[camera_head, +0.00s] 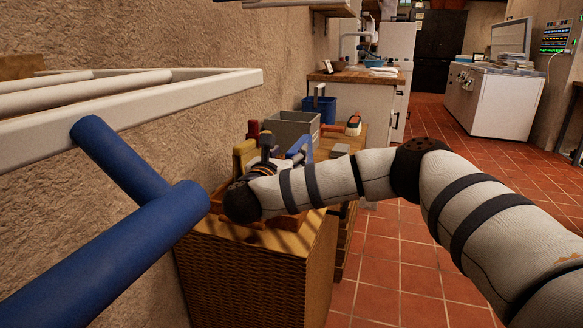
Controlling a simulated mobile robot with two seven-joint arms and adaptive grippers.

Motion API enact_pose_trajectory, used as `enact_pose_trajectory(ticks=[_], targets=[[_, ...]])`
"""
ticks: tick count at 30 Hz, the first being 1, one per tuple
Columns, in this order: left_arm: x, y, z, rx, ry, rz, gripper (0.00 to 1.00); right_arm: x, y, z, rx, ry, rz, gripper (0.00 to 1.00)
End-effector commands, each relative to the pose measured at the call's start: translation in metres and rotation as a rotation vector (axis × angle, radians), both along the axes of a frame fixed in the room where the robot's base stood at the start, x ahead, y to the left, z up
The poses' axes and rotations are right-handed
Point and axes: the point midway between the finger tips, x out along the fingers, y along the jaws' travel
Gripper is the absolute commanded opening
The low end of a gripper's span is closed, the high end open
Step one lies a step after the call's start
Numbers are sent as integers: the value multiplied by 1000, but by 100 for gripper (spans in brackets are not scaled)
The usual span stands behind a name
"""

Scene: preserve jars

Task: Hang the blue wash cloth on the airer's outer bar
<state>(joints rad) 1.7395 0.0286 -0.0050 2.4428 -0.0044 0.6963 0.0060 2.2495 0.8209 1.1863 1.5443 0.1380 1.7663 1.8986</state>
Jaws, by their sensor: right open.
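The airer (195,92) is on the wall at the left, with a white frame and pale rods. A thick blue bar (110,265) hangs from its front end on a short blue arm and runs out at the lower left; it looks like the outer bar. My right gripper (267,150) is open, small and partly hidden by my own wrist, over a brown tray (290,222). A blue piece (300,146), perhaps the wash cloth, shows just right of it; I cannot tell whether they touch. My left gripper is not in view.
The tray stands on a wicker hamper (245,275) against the wall. Yellow (243,157) and red (253,130) items stand beside my gripper. Behind are a grey bin (293,128), a brush (353,124) and a blue bucket (320,108). Tiled floor (385,270) is open at the right.

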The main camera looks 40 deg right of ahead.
Motion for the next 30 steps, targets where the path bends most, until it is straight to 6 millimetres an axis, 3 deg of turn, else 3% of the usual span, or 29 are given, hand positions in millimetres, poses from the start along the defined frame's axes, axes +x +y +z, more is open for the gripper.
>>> enact_pose_trajectory(ticks=[12, 19, 26, 30], targets=[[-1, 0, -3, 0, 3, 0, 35, 28, -57, -5, -2, 4, 3, 48], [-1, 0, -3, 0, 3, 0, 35, 30, -59, -5, -2, 4, 6, 48], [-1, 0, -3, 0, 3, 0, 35, 30, -59, -5, -2, 4, 6, 0], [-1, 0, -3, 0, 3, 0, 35, 30, -58, -5, -2, 4, 6, 0]])
